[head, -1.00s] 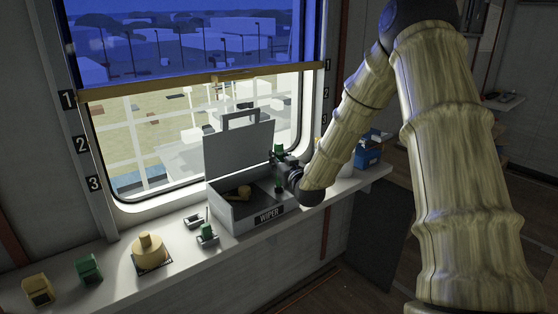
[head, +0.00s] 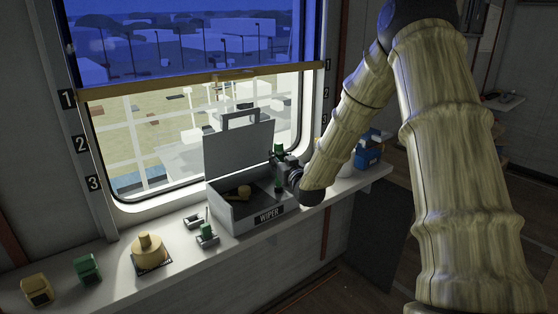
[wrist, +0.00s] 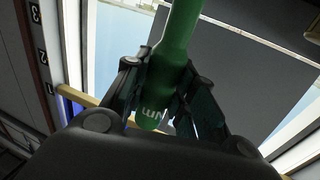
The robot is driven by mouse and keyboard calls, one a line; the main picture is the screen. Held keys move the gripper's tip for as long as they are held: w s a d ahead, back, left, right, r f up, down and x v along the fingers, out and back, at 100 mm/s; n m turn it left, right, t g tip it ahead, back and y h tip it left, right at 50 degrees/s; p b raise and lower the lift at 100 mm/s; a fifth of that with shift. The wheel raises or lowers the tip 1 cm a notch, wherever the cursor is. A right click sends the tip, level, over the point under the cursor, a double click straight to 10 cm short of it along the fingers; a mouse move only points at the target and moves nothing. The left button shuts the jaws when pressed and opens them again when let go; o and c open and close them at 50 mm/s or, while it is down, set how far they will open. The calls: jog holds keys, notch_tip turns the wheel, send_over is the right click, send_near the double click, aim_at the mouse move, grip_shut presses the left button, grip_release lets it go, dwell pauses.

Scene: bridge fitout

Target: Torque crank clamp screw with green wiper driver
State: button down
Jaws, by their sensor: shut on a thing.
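My gripper (head: 281,160) is shut on a green driver (wrist: 172,55), whose handle stands between the two fingers in the wrist view. In the head view the driver's green end (head: 278,148) shows above the fingers, over the right end of the open grey WIPER box (head: 237,212). The driver's tip is too small to make out. A small grey fitting with a green block (head: 207,232) sits on the ledge in front of the box, and another small grey fitting (head: 194,220) lies behind it. I cannot tell which part is the crank clamp screw.
The box's raised lid (head: 238,148) stands toward the window. A tan round part on a dark plate (head: 148,250), a green block (head: 88,269) and a yellow block (head: 37,289) sit left on the ledge (head: 115,294). A blue item (head: 368,155) stands at the right.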

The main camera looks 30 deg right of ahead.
aim_at(279, 143)
jog(key=shift+r, duration=0.1)
jog(key=shift+r+p, duration=1.55)
jog(key=shift+r, duration=1.35)
